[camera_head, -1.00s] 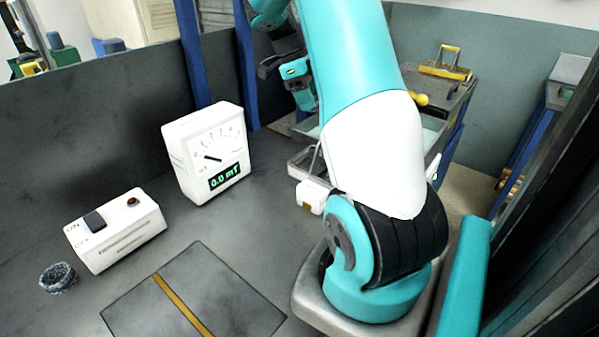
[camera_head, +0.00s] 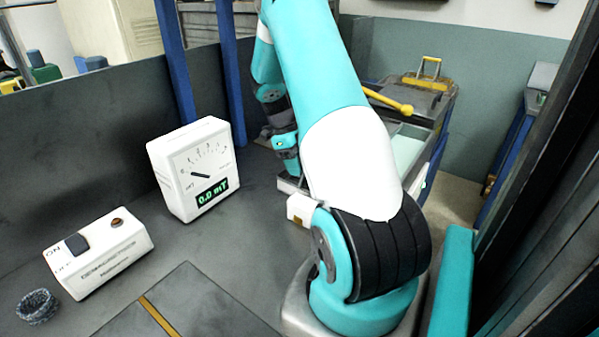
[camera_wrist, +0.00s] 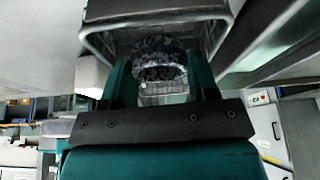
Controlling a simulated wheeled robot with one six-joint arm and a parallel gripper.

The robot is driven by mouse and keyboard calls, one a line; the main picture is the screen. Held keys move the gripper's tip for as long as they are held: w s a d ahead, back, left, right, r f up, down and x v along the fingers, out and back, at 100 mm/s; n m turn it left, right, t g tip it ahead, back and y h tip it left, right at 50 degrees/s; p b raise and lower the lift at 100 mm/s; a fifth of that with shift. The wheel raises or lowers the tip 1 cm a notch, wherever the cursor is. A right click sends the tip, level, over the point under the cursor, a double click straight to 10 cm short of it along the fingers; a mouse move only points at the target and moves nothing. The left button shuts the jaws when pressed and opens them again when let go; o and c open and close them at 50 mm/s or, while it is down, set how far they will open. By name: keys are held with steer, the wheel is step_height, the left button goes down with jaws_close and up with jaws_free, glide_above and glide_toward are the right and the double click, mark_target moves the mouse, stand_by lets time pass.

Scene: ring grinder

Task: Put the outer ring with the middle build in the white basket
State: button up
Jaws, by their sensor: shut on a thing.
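My gripper (camera_wrist: 162,76) is shut on a dark grey, rough-looking ring (camera_wrist: 158,52) in the wrist view, with a teal finger on either side. In the head view my gripper (camera_head: 286,146) shows small behind my upper arm, low near a grey tray; the held ring cannot be made out there. A pale meshed or ribbed surface (camera_wrist: 163,89) shows just below the ring in the wrist view; I cannot tell whether it is the white basket. Another dark ring-shaped piece (camera_head: 38,306) lies on the bench at the lower left.
A white meter (camera_head: 194,168) reading 0.0 mT stands on the bench. A white switch box (camera_head: 98,252) is left of it. A dark plate with a yellow stripe (camera_head: 185,305) lies in front. A metal-rimmed container (camera_wrist: 100,40) surrounds the ring's area in the wrist view.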

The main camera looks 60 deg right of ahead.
mark_target(304, 183)
steer(key=shift+f, duration=1.75)
steer(key=shift+f, duration=0.15)
steer(key=o, duration=1)
steer(key=shift+o, duration=0.2)
steer(key=b+v, duration=0.1)
steer(key=v, duration=1.1)
